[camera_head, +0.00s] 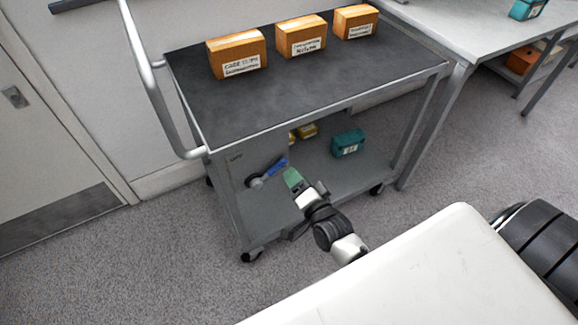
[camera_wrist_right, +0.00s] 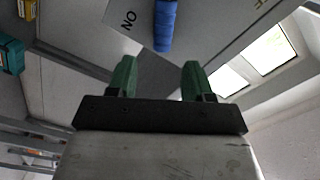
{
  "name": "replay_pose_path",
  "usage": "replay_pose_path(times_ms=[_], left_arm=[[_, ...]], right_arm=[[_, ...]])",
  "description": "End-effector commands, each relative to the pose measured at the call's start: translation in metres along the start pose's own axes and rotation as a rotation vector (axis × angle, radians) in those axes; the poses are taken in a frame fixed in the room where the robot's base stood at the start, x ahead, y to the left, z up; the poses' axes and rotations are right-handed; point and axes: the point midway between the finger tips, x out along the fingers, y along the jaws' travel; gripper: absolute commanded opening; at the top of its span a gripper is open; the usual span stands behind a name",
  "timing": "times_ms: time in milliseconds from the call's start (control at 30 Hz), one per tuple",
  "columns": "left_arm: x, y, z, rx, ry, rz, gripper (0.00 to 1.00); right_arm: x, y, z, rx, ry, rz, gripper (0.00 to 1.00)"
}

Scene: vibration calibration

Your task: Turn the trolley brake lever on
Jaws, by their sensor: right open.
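The grey trolley (camera_head: 225,195) stands ahead with a brake lever on its side panel. The lever has a grey round pivot (camera_head: 256,182) and a blue handle (camera_head: 275,166) that slants up to the right in the head view. My right gripper (camera_head: 292,178), with green fingertips, is just right of the handle. In the right wrist view the gripper (camera_wrist_right: 157,78) is open and empty. The blue handle (camera_wrist_right: 165,25) lies ahead of the gap between the fingers, apart from them. An "ON" label (camera_wrist_right: 128,19) is beside the handle. My left gripper is not in view.
Three labelled cardboard boxes (camera_head: 237,54) stand on the trolley's dark top (camera_head: 290,95). A teal box (camera_head: 348,143) and yellow boxes (camera_head: 307,130) sit on its lower shelf. A push handle (camera_head: 150,80) is at the left. A table (camera_head: 455,35) stands at right.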

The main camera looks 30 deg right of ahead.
Motion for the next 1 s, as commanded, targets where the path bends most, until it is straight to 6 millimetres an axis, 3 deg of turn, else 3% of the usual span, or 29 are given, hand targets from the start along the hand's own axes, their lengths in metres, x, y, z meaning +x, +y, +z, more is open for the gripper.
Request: replay_pose_path(times_ms=[100, 333, 1000], left_arm=[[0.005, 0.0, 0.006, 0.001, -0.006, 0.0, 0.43], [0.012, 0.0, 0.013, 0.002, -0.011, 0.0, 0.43], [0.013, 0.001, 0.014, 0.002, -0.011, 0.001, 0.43]], right_arm=[[-0.025, 0.0, 0.0, -0.001, -0.002, 0.002, 0.51], [-0.052, 0.0, 0.0, -0.001, -0.001, 0.0, 0.51], [-0.057, 0.006, 0.005, -0.024, -0.022, 0.023, 0.51]])
